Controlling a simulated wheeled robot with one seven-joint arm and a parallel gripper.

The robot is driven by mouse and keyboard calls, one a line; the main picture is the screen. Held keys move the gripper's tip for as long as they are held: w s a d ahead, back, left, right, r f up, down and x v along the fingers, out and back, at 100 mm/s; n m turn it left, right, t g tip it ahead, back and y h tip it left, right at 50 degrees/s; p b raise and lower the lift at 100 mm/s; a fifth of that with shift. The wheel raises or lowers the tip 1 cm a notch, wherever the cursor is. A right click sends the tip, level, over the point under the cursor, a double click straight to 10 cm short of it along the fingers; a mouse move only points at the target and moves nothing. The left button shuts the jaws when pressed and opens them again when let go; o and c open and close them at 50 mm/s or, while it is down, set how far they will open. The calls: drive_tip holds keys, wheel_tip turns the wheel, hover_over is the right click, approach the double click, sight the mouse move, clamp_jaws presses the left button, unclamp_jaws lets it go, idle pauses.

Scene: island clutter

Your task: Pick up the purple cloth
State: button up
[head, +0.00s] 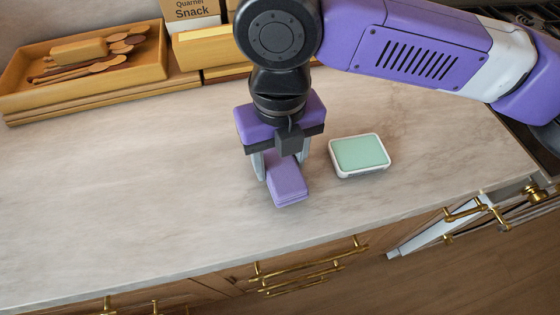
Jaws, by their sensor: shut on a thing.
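The purple cloth (287,184) is a small folded block on the pale stone counter, near the middle of the head view. My gripper (281,172) points down over it, with a grey finger on each side. The fingers are shut on the cloth. Its far end is hidden under my gripper's body. I cannot tell whether the cloth touches the counter or is just above it.
A white-rimmed dish with a green top (360,153) sits close to the right. A wooden tray (40,98) with wooden spoons stands at the back left, beside snack boxes (197,12). The counter (130,190) is clear at left. Brass-handled drawers (310,270) line the front.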

sight(280, 161)
wheel_tip(280, 161, up, 19)
drive_tip(key=p, duration=0.1)
drive_tip(key=shift+f, duration=0.15)
